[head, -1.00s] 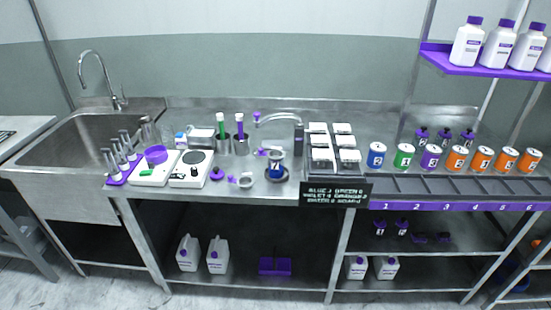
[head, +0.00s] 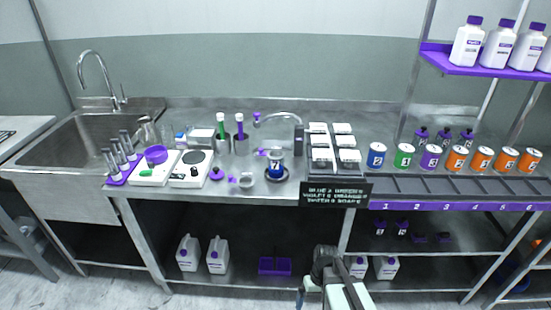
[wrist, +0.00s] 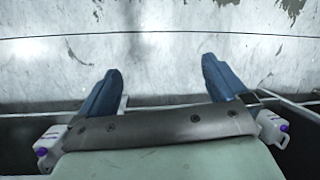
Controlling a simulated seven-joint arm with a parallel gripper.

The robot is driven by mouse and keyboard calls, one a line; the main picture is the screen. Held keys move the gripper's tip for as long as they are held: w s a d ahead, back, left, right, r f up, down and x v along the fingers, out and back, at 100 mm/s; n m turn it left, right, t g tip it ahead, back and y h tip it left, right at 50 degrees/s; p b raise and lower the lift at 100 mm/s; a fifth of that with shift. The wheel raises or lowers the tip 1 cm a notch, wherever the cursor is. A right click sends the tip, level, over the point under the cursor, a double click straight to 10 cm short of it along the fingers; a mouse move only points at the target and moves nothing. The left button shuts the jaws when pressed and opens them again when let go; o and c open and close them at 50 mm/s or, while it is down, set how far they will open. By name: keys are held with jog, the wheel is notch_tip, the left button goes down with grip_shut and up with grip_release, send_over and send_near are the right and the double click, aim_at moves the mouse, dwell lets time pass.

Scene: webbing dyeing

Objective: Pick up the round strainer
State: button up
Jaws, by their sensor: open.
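A small, pale grey round piece (head: 246,181) lies on the steel counter in the head view, between the purple-knobbed item and the dark dish; it looks like the round strainer, but is too small to be sure. My gripper (wrist: 162,82) is open and empty in the wrist view, its two blue fingers spread over bare floor. In the head view, my arm shows at the bottom, in front of the lower shelf, low and well away from the round piece. The fingers are hardly visible there.
A dark dish with a labelled cup (head: 276,166) stands right of the round piece. White scales (head: 191,170) stand left. A black sign (head: 335,194) hangs at the counter's front edge. White jugs (head: 217,255) stand on the lower shelf. The floor in front is clear.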

jog(key=w+a+r+n+t+y, duration=0.15)
jog(key=w+a+r, duration=0.3)
jog(key=r, duration=0.75)
jog(key=w+a+r+n+t, duration=0.15)
jog(key=w+a+r, duration=0.3)
jog(key=r, duration=0.65)
jog(key=w+a+r+n+t+y, duration=0.1)
jog(key=w+a+r+n, duration=0.3)
jog(key=r, duration=0.8)
jog(key=w+d+r+t, duration=0.2)
jog(key=w+r+t, duration=0.1)
jog(key=w+r, duration=1.4)
send_over(276, 152)
jog(key=s+d, duration=0.1)
jog(key=d, duration=0.1)
jog(key=shift+h, duration=0.35)
jog(key=f, duration=0.8)
jog(key=shift+s+a+f, duration=0.2)
jog(key=shift+f, duration=0.05)
jog(key=shift+s+x, duration=0.15)
jog(key=shift+x, duration=1.2)
jog(key=shift+s+x, duration=0.2)
jog(key=shift+x, duration=1.15)
jog(key=c, duration=1)
